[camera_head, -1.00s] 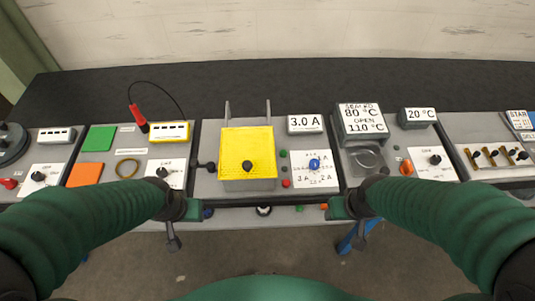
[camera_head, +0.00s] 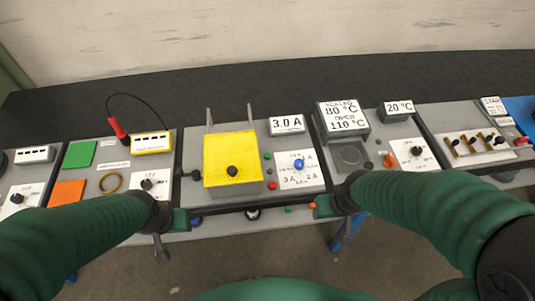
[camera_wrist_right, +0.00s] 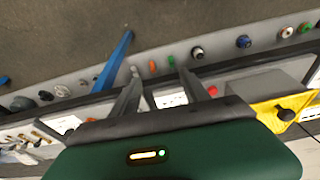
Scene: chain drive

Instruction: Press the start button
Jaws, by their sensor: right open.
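No label reading start is legible on any button. A small green button (camera_head: 267,156) sits on the panel right of the yellow box (camera_head: 230,158), with a red button (camera_head: 272,185) below it. Another green button (camera_head: 289,209) is on the table's front edge; a green one on that edge also shows in the right wrist view (camera_wrist_right: 171,62). My right gripper (camera_head: 322,207) is at the front edge below the dial panel; its fingers are apart and empty in the right wrist view (camera_wrist_right: 162,88). My left gripper (camera_head: 178,222) is at the front edge further left; its fingers are not clear.
A 3.0 A display (camera_head: 286,124) stands above a white panel with a blue dial (camera_head: 298,163). To the right are temperature displays (camera_head: 343,116) and a switch panel (camera_head: 478,145). A red probe (camera_head: 117,128) with a black cable is on the left. The black strip behind is clear.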

